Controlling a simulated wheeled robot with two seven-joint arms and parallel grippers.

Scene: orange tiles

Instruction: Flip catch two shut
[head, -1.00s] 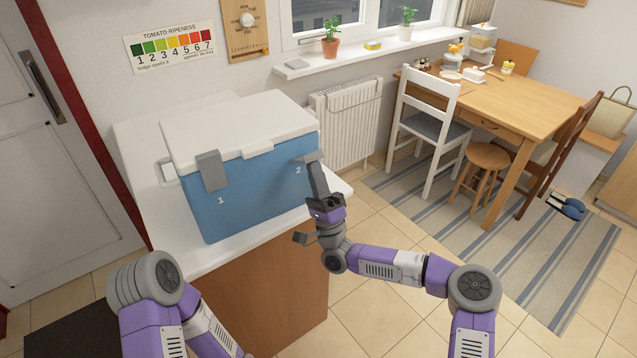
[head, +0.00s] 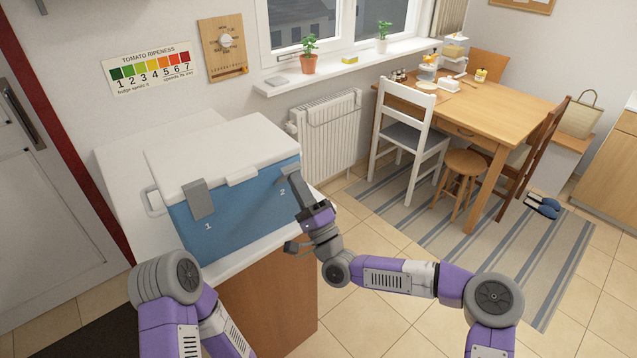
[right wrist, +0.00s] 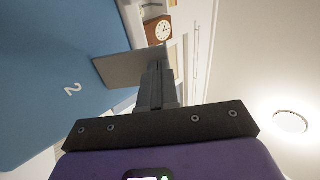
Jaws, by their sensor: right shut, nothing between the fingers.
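The blue cooler box (head: 240,215) with a white lid (head: 215,150) stands on a white-topped cabinet. Catch one (head: 198,199), a grey plate above the number 1, lies over the lid edge and front wall. Catch two (head: 289,169), a grey plate above the number 2, is partly hidden behind my right gripper (head: 294,181). In the right wrist view catch two (right wrist: 118,69) stands out from the blue wall. My right gripper (right wrist: 157,75) is shut and empty, its fingertips close against this plate; contact is unclear. My left arm shows at lower left, its gripper out of view.
The white cabinet top (head: 120,185) has some free room left of and behind the box. A radiator (head: 328,135) is on the wall behind. A white chair (head: 408,135), stool (head: 462,165) and table (head: 480,110) stand farther right.

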